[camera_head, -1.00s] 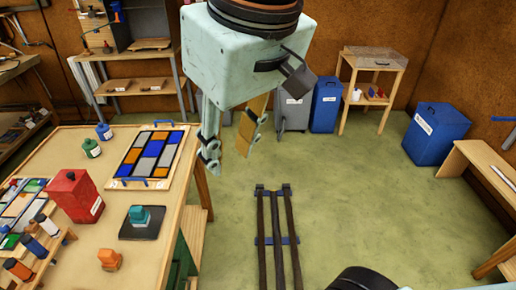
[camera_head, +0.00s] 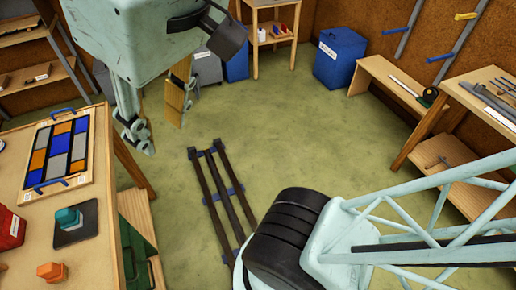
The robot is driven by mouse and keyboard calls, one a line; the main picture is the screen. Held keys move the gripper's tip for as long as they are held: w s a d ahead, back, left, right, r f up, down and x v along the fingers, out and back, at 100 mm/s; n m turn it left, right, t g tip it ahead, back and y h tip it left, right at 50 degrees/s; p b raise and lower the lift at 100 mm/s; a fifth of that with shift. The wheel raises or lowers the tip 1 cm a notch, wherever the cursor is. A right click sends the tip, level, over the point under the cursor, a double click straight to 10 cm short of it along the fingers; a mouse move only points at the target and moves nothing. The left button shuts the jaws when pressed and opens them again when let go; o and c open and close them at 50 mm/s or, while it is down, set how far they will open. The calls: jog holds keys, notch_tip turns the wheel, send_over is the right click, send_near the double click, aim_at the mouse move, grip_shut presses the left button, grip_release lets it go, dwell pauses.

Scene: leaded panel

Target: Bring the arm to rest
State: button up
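My gripper (camera_head: 160,122) hangs at the upper left below a pale green housing (camera_head: 135,35). My arm's pale lattice link (camera_head: 420,225) and black ringed joint (camera_head: 285,225) fill the lower right. How the link joins the housing is out of frame.
On the workbench (camera_head: 30,225) are a leaded panel (camera_head: 60,150) with blue handles, a teal block (camera_head: 68,217) on a dark pad, an orange block (camera_head: 50,271) and a red canister (camera_head: 10,228). Dark rails (camera_head: 220,190) cross the open floor. A blue bin (camera_head: 340,58) and side benches (camera_head: 400,90) stand beyond.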

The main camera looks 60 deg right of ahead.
notch_tip(320, 180, down, 8)
jog(key=b, duration=0.7)
jog(key=shift+s, duration=0.2)
jog(key=shift+r, duration=0.1)
dwell(0.9)
